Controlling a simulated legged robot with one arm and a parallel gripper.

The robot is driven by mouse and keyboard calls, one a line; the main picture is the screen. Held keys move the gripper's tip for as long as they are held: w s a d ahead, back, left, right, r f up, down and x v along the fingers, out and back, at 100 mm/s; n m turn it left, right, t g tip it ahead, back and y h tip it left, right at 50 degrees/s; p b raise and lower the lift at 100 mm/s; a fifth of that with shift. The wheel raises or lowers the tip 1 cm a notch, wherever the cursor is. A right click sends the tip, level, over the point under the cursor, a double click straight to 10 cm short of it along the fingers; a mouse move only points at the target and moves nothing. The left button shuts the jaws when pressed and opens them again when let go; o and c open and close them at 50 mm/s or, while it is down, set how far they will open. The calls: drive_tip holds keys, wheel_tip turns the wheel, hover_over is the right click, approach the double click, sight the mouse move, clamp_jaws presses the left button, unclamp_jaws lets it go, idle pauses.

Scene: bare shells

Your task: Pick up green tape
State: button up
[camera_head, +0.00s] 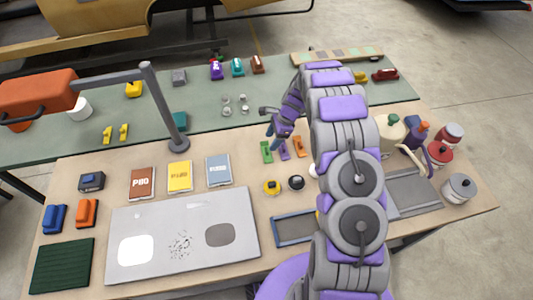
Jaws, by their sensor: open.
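My gripper (269,127) is open and empty, reaching from the upper end of my arm above the table. A small green piece (266,152), which looks like the green tape, lies on the wooden table just below and left of my gripper. The gripper looks apart from it, though the height between them is hard to judge. A purple piece (284,150) and an orange piece (298,146) of similar shape lie in a row to its right, close to my arm.
A yellow round item (272,187) and a black one (296,183) lie nearer. Packets (180,176) and a lamp post (165,105) stand left. A grey panel (182,235) fills the front left. Jars (439,154) crowd the right. My arm hides part of the table.

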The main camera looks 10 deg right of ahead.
sight(265, 149)
drive_tip(key=shift+b+x, duration=0.3)
drive_tip(key=shift+x, duration=2.4)
drive_tip(key=shift+s+d, duration=0.1)
drive_tip(key=shift+s, duration=0.05)
drive_tip(key=c, duration=1.1)
drive_tip(key=shift+r, duration=0.6)
wheel_tip(265, 149, up, 3)
drive_tip(key=shift+f+p, duration=0.2)
drive_tip(key=shift+p, duration=0.1)
drive_tip(key=s, duration=1)
drive_tip(key=s+r, duration=0.1)
drive_tip(key=s, duration=0.5)
drive_tip(key=shift+r, duration=0.1)
